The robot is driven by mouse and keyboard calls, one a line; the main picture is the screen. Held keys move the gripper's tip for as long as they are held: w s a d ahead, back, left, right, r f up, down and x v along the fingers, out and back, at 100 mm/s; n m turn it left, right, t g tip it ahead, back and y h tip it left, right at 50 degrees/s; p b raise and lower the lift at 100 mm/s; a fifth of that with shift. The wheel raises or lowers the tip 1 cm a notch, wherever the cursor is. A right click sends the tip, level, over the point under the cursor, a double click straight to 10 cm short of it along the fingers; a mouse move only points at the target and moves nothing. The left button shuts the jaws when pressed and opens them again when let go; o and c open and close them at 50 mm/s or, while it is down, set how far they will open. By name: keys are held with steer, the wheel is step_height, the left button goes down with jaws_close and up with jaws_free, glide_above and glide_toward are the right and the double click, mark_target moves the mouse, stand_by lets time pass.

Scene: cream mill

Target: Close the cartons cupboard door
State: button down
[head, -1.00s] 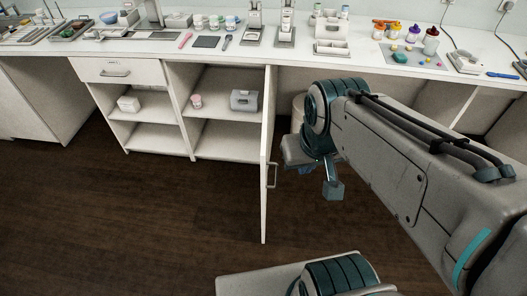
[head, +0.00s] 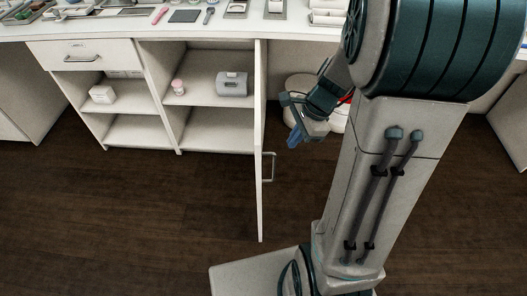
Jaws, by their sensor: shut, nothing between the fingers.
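The cupboard door (head: 260,190) is a thin white panel seen almost edge-on in the head view. It stands wide open, swung out from the right side of the cupboard (head: 206,115). Its metal handle (head: 271,167) is on the door's right-hand face. My gripper (head: 294,137) is to the right of the door, above the handle's height in the picture and apart from the door. It is shut and empty, with its fingers pointing down and left. Part of my wrist is hidden behind my arm.
A drawer (head: 84,56) is shut at upper left. A whitish bin (head: 303,88) stands behind my gripper. The dark floor (head: 130,215) left of the door is clear.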

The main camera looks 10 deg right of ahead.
steer(key=w+a+f+m+b, duration=0.1)
steer(key=f, duration=0.3)
steer(key=w+a+f+m+b, duration=0.1)
steer(key=a+f, duration=0.1)
steer(key=f, duration=0.3)
steer(key=w+a+f+m+b, duration=0.1)
steer(key=f, duration=0.4)
steer(key=shift+a, duration=0.2)
steer(key=shift+w+a, duration=0.1)
steer(key=shift+a, duration=0.55)
